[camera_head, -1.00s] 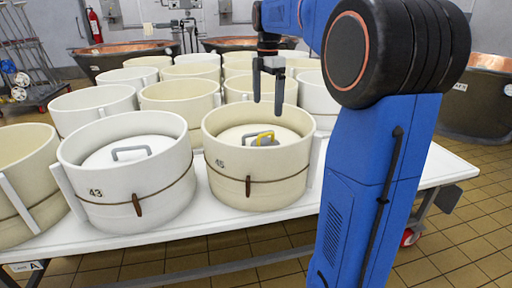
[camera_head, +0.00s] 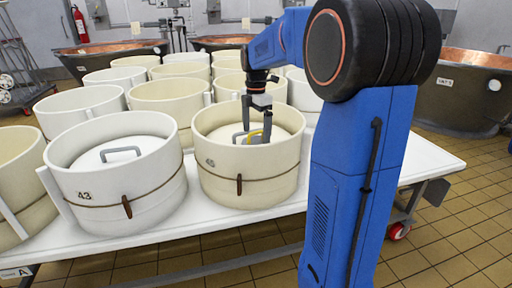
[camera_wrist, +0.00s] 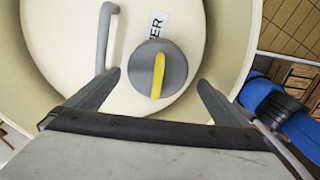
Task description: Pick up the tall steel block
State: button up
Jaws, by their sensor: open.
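A grey round steel block (camera_wrist: 175,70) with a yellow handle (camera_wrist: 157,75) stands on the pale lid (camera_wrist: 130,25) inside a cream mould. From above I cannot judge its height. In the head view its yellow handle (camera_head: 256,134) shows, and the rest is mostly hidden by my gripper. My gripper (camera_head: 252,139) is open and points down into the mould. In the wrist view my gripper (camera_wrist: 158,79) has one fingertip on each side of the block, with gaps; I cannot tell whether the tips reach down beside it.
The lid's grey handle (camera_wrist: 104,40) rises close to my left fingertip. The mould's rim (camera_head: 292,113) surrounds my gripper. A white mould (camera_head: 115,185) marked 43 stands to the left. Several more moulds fill the white table (camera_head: 427,160) behind. Copper vats (camera_head: 466,85) stand beyond.

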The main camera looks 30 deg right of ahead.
aim_at(256, 141)
jog(key=f, duration=0.5)
jog(key=shift+w+d, duration=0.15)
jog(key=shift+w, duration=0.1)
jog(key=shift+r, duration=0.1)
jog(key=c, duration=2.1)
